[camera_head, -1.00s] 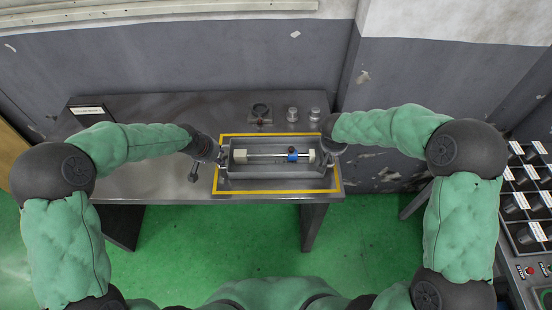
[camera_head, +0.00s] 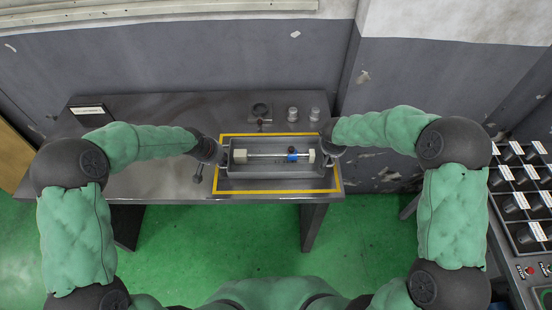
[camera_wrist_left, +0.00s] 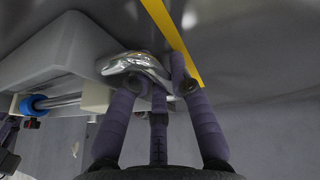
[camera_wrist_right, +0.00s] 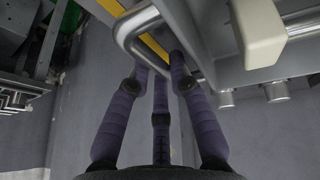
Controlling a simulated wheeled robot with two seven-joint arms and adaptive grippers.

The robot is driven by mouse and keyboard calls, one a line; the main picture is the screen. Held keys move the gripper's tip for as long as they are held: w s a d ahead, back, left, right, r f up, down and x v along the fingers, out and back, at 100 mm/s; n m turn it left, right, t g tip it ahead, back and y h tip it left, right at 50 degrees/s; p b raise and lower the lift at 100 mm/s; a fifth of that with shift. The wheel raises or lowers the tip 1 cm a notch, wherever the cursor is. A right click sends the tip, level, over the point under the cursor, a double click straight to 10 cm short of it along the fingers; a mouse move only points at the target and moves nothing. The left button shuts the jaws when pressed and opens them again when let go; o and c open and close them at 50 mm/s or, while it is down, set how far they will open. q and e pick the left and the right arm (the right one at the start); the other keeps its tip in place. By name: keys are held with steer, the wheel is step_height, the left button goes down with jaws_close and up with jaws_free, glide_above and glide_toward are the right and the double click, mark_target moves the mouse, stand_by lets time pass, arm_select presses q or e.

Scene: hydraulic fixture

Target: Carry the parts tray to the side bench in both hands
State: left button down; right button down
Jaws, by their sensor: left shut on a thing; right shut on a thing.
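The grey parts tray (camera_head: 270,170) is within the yellow outline (camera_head: 278,192) on the grey bench (camera_head: 150,180). It holds a silver rod with pale end blocks and a blue collar (camera_head: 292,155). My left gripper (camera_head: 219,156) is shut on the tray's left handle, which shows as shiny metal in the left wrist view (camera_wrist_left: 135,65). My right gripper (camera_head: 328,150) is shut on the right handle, a bent bar in the right wrist view (camera_wrist_right: 130,30). I cannot tell whether the tray touches the bench top.
A dark round fitting (camera_head: 261,111) and two small metal cylinders (camera_head: 292,114) stand behind the outline. A small label plate (camera_head: 88,110) is at the bench's back left. A rack of labelled bins (camera_head: 520,195) stands at the far right. The wall (camera_head: 220,60) is close behind the bench.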

arm_select(q)
steer(key=shift+r, duration=0.15)
arm_select(e)
steer(key=shift+r, duration=0.15)
